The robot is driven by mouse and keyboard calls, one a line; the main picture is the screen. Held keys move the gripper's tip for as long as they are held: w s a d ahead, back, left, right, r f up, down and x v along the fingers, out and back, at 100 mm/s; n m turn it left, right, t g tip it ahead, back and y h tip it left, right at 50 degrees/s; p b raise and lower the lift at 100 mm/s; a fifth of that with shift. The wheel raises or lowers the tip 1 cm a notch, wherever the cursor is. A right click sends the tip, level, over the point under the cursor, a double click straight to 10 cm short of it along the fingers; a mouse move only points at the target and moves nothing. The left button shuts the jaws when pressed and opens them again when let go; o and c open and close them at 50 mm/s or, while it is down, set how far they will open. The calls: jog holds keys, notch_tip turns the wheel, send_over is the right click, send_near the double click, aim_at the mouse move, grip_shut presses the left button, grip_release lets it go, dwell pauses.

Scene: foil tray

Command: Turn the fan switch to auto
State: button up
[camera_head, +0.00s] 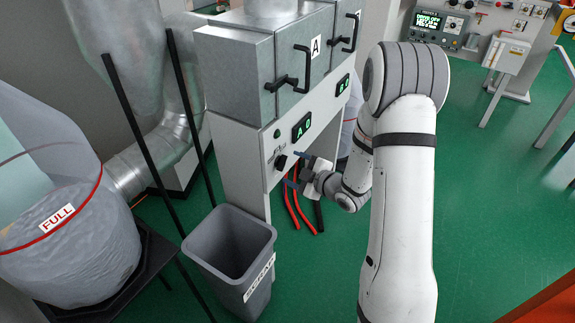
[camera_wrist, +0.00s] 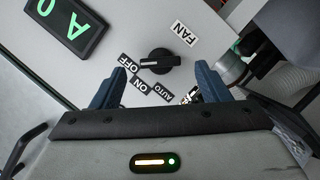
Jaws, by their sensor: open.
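The fan switch is a black rotary knob (camera_head: 281,162) on the pale panel, left of my gripper (camera_head: 295,168). The knob (camera_wrist: 160,61) also shows in the wrist view, near the FAN label (camera_wrist: 184,34). The white mark on its bar points left, toward the OFF label (camera_wrist: 130,60). The ON label (camera_wrist: 141,86) and AUTO label (camera_wrist: 163,92) sit below it in that view. My gripper (camera_wrist: 160,68) is open, with one blue finger on each side of the knob and a gap to each. No contact shows. Some lettering right of AUTO is partly hidden by the right finger.
A green display (camera_head: 302,127) sits above the knob on the panel. Red hoses (camera_head: 295,208) hang below my gripper. A grey scrap bin (camera_head: 228,245) stands in front of the cabinet, left of my arm.

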aim_at(285, 164)
jog(key=shift+x, duration=1.9)
jog(key=c, duration=1)
